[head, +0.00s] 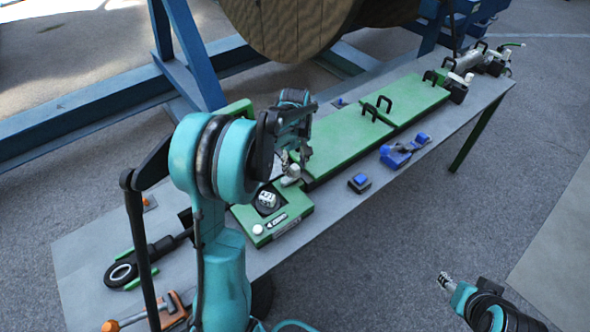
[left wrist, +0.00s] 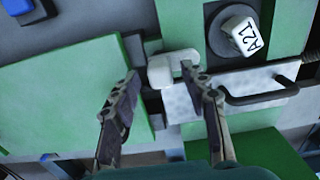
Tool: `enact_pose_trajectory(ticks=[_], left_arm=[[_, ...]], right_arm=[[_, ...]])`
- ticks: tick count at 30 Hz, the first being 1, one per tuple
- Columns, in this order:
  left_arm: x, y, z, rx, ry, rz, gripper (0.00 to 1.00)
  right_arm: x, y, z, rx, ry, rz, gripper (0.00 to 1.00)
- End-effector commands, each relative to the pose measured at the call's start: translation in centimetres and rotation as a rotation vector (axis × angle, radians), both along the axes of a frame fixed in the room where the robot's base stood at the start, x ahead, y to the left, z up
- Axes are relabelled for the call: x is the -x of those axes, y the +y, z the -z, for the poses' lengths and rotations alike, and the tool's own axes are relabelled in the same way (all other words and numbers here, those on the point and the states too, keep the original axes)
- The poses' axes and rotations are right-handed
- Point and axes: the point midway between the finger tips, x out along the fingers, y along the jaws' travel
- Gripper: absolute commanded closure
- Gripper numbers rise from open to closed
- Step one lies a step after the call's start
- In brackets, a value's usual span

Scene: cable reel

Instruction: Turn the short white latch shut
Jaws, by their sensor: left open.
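The short white latch (left wrist: 171,69) lies by the edge of a green lid in the left wrist view. In the head view it shows as a small white piece (head: 291,175) just below my left gripper. My left gripper (head: 298,148) is open above it. In the left wrist view its two fingers (left wrist: 160,85) stand wide apart, the right fingertip overlapping the latch's right part and the left one beside the lid. I cannot tell whether they touch. My right gripper (head: 446,282) is at the lower right of the head view, away from the table; its fingers are too small to read.
A dark round knob with a white A21 piece (left wrist: 240,37) sits near the latch, with a dark bar handle (left wrist: 262,97) below. Green lids (head: 345,137) with black handles and blue parts (head: 398,154) lie on the grey table (head: 330,205). A cable reel (head: 290,25) stands behind.

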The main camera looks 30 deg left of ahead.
Motion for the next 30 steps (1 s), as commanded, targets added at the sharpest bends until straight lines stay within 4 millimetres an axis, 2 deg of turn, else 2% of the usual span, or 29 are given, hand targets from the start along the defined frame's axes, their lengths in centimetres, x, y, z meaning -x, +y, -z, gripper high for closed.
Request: enact_pose_trajectory(ticks=[3,12,17,18,30], left_arm=[[0.01,-0.02,1.01,0.0,0.0,0.001,0.55],[0.01,-0.03,1.14,0.0,0.0,0.001,0.55],[0.01,-0.03,1.13,0.0,0.0,0.001,0.97],[0.01,-0.03,1.13,0.0,0.0,0.002,1.0],[0.01,-0.03,1.11,0.0,-0.001,0.052,1.0]], right_arm=[[-0.01,0.0,0.44,0.0,0.0,0.0,0.51],[-0.01,0.0,0.4,0.0,0.0,0.0,0.51],[-0.01,0.0,0.4,0.0,0.0,0.0,0.51],[-0.01,0.0,0.4,0.0,0.0,0.0,0.51],[0.0,0.0,0.23,0.0,0.0,0.0,0.51]])
